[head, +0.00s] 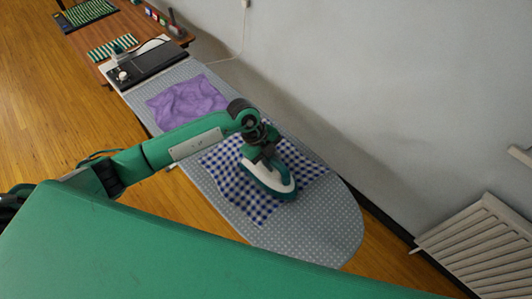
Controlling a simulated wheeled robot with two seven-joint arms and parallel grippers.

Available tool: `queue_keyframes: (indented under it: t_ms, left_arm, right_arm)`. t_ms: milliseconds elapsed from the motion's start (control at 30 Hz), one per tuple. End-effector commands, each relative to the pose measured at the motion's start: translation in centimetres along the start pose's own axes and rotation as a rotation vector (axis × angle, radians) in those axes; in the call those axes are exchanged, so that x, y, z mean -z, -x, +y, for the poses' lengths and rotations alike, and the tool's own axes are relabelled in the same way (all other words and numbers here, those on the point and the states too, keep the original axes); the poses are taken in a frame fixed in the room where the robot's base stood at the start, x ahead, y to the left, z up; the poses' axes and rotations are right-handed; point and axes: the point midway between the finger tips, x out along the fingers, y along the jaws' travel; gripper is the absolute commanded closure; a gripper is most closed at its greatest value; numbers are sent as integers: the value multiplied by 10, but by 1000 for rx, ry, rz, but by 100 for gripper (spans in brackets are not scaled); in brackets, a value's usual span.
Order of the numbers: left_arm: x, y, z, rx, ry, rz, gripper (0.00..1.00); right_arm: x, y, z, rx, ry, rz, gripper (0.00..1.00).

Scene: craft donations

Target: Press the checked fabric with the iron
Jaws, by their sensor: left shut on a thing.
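The blue and white checked fabric (237,189) lies spread on the near part of the grey dotted ironing board (330,230). The iron (272,183), white and teal, stands on the fabric, near its middle. My left gripper (262,152) is above the iron and shut on it. The gripper and wrist hide the iron's handle and part of the fabric. I cannot tell whether the soleplate lies fully flat. My right gripper is not in view.
A crumpled purple fabric (187,101) lies farther along the board. A dark iron rest (147,64) is at the board's far end, near a wooden table (95,40) with several small items. The wall and a white radiator (480,250) are on the right.

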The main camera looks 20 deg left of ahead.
Motion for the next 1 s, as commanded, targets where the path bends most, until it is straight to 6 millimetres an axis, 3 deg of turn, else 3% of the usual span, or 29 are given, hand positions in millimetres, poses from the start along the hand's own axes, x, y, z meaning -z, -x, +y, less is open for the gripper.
queue_keyframes:
  t_ms: [1000]
  left_arm:
    - [80,-33,1,-4,-1,3,100]
  right_arm:
    - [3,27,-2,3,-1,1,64]
